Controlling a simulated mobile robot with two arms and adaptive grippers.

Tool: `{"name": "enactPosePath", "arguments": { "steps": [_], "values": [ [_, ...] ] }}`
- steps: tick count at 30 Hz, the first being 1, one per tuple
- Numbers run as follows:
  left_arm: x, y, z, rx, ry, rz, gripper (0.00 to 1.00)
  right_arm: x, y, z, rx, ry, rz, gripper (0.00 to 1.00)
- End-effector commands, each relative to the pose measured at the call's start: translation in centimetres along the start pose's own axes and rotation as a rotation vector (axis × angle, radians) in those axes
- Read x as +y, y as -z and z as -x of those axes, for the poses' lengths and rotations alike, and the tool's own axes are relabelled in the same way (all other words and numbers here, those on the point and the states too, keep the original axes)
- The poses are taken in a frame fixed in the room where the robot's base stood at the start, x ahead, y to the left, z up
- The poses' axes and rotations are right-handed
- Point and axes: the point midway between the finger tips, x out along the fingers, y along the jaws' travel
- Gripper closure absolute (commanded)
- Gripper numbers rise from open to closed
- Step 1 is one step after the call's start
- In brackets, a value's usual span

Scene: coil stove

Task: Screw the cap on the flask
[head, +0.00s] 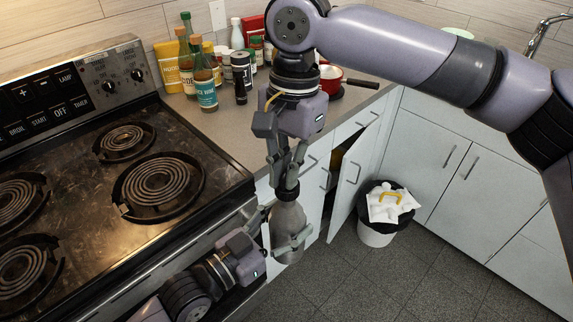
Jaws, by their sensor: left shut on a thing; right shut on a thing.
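A grey flask (288,222) is held upright in the air in front of the counter's front edge. My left gripper (291,243) is shut around the flask's lower body from the left. My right gripper (287,183) comes from above, with its fingers pointing down at the flask's top. The cap is at the flask's mouth. I cannot tell whether it is threaded on.
A coil stove (215,160) stands at the left. Several bottles (204,78) and a red pot (331,77) stand on the counter (222,122). A cabinet door (352,180) hangs open behind the flask. A trash bin (376,234) stands on the floor (410,275).

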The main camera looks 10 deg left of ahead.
Motion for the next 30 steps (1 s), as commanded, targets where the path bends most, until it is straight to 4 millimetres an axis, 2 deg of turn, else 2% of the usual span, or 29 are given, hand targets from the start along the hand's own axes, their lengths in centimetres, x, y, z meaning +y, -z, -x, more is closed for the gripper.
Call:
{"name": "enactPosePath", "arguments": {
  "steps": [11,30],
  "values": [
    [0.0,0.3,0.0,0.007,0.0,-0.001,1.0,0.0,0.0,0.0,0.0,0.0,0.0,1.0],
    [0.0,0.3,0.0,0.007,0.0,-0.001,1.0,0.0,0.1,-1.1,-0.001,-0.001,-0.004,1.0]
  ]
}}
